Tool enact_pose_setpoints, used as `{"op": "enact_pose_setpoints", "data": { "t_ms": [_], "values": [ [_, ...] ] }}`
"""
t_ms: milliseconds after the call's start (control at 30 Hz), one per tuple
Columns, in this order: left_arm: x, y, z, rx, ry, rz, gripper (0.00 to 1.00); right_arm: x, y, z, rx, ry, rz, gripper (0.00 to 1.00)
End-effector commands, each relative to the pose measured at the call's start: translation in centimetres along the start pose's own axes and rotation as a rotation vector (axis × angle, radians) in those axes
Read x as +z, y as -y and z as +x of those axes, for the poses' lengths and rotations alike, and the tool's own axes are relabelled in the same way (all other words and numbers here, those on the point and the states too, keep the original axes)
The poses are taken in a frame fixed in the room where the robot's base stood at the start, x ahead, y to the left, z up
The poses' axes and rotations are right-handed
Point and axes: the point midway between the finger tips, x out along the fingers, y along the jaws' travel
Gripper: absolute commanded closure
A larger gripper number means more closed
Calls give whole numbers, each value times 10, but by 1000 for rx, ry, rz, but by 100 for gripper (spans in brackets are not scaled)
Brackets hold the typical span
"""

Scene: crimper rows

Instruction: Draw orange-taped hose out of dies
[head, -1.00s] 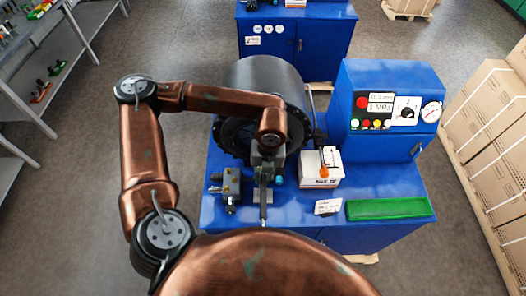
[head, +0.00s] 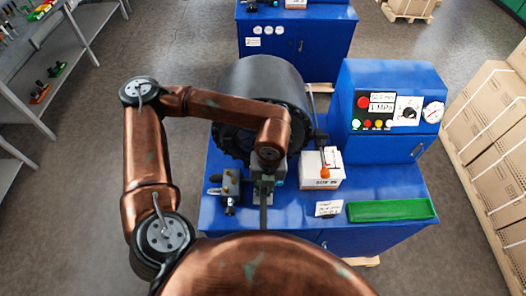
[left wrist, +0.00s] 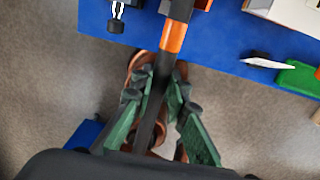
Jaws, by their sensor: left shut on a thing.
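The black hose with a band of orange tape (left wrist: 173,37) runs down through the left wrist view, its tape over the bench's front edge. My left gripper (left wrist: 158,95) has its green fingers on either side of the hose, shut on it below the tape. In the head view my left gripper (head: 266,178) is in front of the crimper, a large black drum (head: 262,85), and the hose (head: 263,218) hangs toward me. My arm hides the die opening, so I cannot tell whether the hose end is inside. My right gripper is not in view.
The blue bench (head: 385,232) carries a small white box (head: 320,175), a green tray (head: 390,210), a white card (head: 329,208) and a metal fitting block (head: 230,183). A blue control cabinet (head: 390,85) stands at the right. Cartons (head: 490,140) and grey shelves (head: 60,80) flank the floor.

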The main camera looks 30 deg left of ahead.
Motion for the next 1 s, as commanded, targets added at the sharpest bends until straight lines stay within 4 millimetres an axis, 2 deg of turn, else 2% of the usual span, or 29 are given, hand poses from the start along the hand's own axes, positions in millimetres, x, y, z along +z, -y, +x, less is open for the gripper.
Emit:
{"op": "enact_pose_setpoints", "data": {
  "t_ms": [267, 1000],
  "values": [
    [1, 0, -6, -1, 1, 0, 100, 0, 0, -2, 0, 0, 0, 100],
    [1, -3, -47, -2, 2, 0, 100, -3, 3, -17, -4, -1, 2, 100]
  ]
}}
